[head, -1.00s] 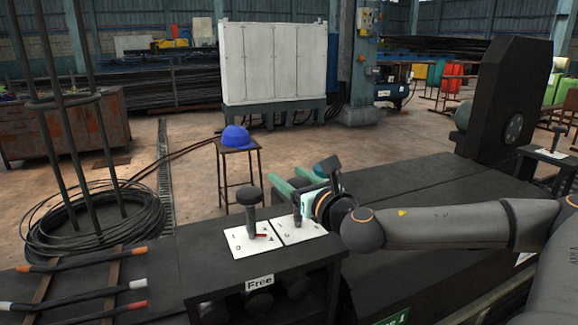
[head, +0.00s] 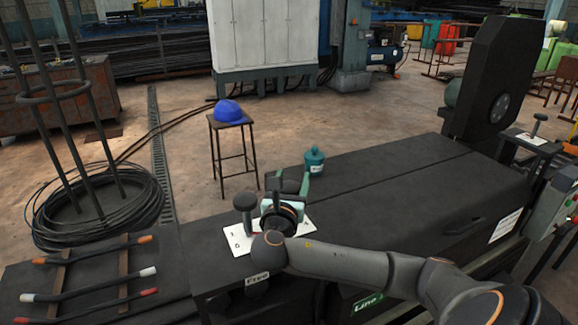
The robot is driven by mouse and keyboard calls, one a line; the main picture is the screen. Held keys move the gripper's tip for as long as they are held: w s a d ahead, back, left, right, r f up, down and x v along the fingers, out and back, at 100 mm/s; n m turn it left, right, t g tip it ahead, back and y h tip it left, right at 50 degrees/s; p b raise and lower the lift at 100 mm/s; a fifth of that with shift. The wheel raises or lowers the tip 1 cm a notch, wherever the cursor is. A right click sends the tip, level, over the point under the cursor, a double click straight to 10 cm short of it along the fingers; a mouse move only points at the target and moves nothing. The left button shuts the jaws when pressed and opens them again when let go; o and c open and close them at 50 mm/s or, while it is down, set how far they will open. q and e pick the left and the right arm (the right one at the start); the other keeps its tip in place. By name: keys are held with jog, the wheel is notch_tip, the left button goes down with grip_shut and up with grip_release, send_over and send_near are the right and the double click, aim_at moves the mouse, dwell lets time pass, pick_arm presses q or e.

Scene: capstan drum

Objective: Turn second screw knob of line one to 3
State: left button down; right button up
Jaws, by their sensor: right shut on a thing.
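My right gripper (head: 287,184) is over the panel on the near bench, its arm coming in from the right. Its teal fingers are shut on a dark knob, the second screw knob (head: 288,186), which is mostly hidden by the gripper and wrist. The first knob (head: 245,205), dark and upright, stands just left of the gripper on a white dial plate (head: 238,243) with numbers. The second knob's dial is largely covered, so its setting cannot be read. A green sign reading "Line" (head: 367,303) is on the front below. My left gripper is not in view.
A stool (head: 229,121) with a blue helmet (head: 229,112) is behind the bench. Coiled cable (head: 95,215) lies at left. Another knob panel (head: 532,138) is at far right.

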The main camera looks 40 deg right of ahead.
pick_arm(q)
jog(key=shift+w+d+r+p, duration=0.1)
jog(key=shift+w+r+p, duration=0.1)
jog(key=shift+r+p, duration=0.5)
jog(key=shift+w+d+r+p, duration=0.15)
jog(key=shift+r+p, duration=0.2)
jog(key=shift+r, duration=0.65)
pick_arm(e)
jog(key=shift+s+d+m+g+h, duration=0.1)
jog(key=shift+m+g+h, duration=0.25)
jog(key=shift+m+g, duration=0.2)
jog(key=shift+s+d+m+g+h, duration=0.1)
jog(key=shift+m+g+h, duration=0.3)
jog(key=shift+g, duration=0.25)
jog(key=o, duration=1.4)
jog(key=shift+c, duration=0.2)
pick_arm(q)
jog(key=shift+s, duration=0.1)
